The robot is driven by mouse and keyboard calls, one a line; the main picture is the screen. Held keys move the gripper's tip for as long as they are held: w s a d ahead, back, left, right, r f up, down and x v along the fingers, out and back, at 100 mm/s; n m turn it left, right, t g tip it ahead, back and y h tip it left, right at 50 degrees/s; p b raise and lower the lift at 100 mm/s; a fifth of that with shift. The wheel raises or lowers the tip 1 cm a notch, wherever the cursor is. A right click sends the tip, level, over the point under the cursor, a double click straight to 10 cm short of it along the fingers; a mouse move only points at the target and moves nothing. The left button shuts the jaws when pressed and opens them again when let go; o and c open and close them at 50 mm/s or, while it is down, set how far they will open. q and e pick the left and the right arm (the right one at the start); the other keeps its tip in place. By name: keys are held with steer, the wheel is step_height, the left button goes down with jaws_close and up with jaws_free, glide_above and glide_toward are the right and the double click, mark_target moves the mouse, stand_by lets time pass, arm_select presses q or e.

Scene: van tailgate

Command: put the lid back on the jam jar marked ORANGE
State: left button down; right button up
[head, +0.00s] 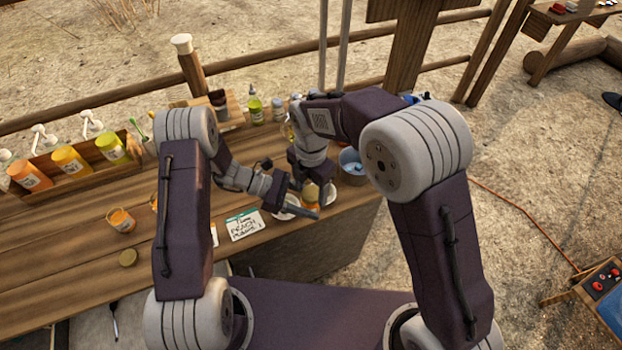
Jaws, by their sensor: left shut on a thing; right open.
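An open jar with orange contents (121,220) stands on the wooden counter at the left; its label is too small to read. My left gripper (303,210) is at the right end of the counter, shut on a small amber jar (310,192) that is partly hidden by the fingers. My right gripper (309,178) is open and points down just above and behind that jar; its fingertips are mostly hidden. I cannot tell which jar is marked ORANGE.
White plates (332,195) lie under and beside the grippers. A handwritten card (244,225) lies in front. A wooden rack (80,165) of pump bottles stands at the left. The counter's left front is clear.

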steer(key=shift+f, duration=0.2)
steer(key=shift+c, duration=0.3)
jaws_close()
steer(key=m, duration=1.7)
steer(key=shift+m, duration=0.4)
steer(key=shift+o, duration=1.1)
jaws_free()
